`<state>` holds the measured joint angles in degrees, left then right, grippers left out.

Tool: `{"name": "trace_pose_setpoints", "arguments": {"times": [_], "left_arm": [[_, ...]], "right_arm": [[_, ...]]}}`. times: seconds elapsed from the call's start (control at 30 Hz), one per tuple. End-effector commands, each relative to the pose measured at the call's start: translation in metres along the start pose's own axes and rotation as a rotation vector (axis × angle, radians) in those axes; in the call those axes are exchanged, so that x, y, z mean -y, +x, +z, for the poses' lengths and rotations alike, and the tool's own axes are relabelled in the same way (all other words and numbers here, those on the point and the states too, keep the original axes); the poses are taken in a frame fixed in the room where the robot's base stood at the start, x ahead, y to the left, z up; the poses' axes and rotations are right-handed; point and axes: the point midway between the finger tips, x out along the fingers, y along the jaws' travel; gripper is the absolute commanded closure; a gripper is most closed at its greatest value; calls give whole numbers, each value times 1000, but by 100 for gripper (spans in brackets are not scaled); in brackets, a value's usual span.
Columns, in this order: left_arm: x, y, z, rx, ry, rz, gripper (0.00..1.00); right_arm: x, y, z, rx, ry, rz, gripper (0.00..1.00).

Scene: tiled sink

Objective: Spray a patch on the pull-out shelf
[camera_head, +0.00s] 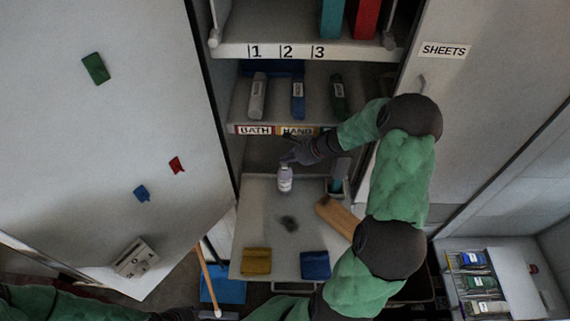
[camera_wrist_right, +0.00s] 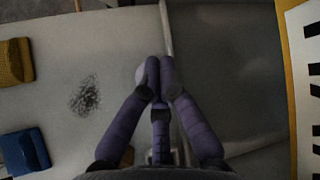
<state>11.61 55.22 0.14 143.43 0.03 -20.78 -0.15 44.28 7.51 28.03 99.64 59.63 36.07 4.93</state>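The pull-out shelf (camera_head: 255,208) is drawn out below the cabinet shelves, and its pale surface also fills much of the right wrist view (camera_wrist_right: 115,45). A dark speckled patch (camera_head: 288,223) lies on its middle; it also shows in the wrist view (camera_wrist_right: 85,97). A small white bottle (camera_head: 285,180) is upright at the back of the shelf, directly below my right gripper (camera_head: 291,157). The right fingers (camera_wrist_right: 155,75) are drawn together at the bottle's top and hide most of it in the wrist view. Contact between bottle and shelf is unclear.
A yellow cloth (camera_head: 257,261) and a blue cloth (camera_head: 315,265) lie at the shelf's front. A tan roll (camera_head: 338,217) lies at its right edge. Labelled bottles (camera_head: 297,97) stand on the shelf above. An open door (camera_head: 110,150) is at left.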

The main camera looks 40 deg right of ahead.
Motion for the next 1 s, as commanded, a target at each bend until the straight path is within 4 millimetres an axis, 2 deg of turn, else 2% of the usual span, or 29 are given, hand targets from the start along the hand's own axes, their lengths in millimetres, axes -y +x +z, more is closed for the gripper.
{"name": "trace_pose_setpoints", "arguments": {"times": [0.17,0.8,1.0], "left_arm": [[-1,-4,0,0,0,0,60],[-14,-38,1,0,0,0,60],[-14,-38,1,0,0,0,60]], "right_arm": [[3,-4,3,0,0,-1,100],[30,-41,30,0,0,-1,100],[30,-42,30,0,1,0,100]]}}
